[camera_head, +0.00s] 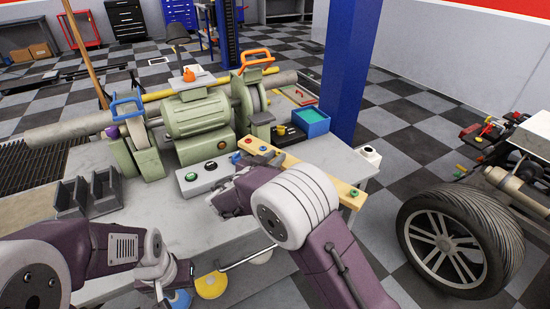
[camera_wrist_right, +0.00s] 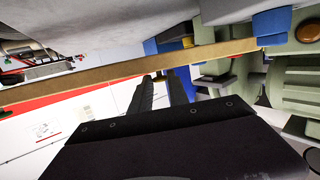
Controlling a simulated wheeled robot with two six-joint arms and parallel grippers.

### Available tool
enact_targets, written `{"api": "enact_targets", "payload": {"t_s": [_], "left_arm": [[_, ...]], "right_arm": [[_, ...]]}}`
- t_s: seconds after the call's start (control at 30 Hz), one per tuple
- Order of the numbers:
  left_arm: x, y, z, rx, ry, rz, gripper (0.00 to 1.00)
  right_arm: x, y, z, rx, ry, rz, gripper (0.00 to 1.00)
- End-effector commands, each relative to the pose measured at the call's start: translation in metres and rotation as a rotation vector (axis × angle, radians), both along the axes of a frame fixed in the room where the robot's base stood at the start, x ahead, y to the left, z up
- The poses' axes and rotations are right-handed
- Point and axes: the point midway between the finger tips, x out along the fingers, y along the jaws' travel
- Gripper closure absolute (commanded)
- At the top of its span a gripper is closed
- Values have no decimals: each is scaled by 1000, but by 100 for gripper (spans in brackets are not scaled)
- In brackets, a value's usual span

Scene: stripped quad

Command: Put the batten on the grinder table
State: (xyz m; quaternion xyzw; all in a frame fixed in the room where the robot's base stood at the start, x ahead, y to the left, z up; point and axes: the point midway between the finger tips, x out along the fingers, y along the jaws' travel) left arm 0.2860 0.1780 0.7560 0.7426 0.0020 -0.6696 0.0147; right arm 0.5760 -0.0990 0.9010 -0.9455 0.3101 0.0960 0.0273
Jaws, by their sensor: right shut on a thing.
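The batten (camera_head: 318,168) is a long, light wooden strip with small coloured knobs near its ends. It lies across the right part of the grey grinder table (camera_head: 232,228) in the head view; whether it touches the top I cannot tell. In the right wrist view the batten (camera_wrist_right: 110,74) crosses the picture in front of my fingers. My right gripper (camera_wrist_right: 163,80) is shut on it; in the head view my arm partly hides this grip. My left gripper (camera_head: 176,280) is low at the table's front edge, away from the batten; its jaws are unclear.
A green bench grinder (camera_head: 195,118) with a long grey bar stands at the table's back. Grey bins (camera_head: 88,190) are at the left, a button box (camera_head: 200,176) in the middle, a blue bin (camera_head: 311,122) behind the batten. A blue post (camera_head: 346,70) and a wheel (camera_head: 450,245) stand to the right.

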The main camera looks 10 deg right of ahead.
Motion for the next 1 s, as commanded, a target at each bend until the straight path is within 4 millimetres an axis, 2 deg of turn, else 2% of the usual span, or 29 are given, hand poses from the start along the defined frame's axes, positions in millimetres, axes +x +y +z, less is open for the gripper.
{"api": "enact_targets", "payload": {"t_s": [0.97, 1.0], "left_arm": [[0, 0, -27, 0, 0, 0, 64], [0, 0, -27, 0, 0, 0, 64]], "right_arm": [[0, 0, -11, 0, -1, 0, 100], [0, 0, -12, 1, 1, 0, 76]]}}
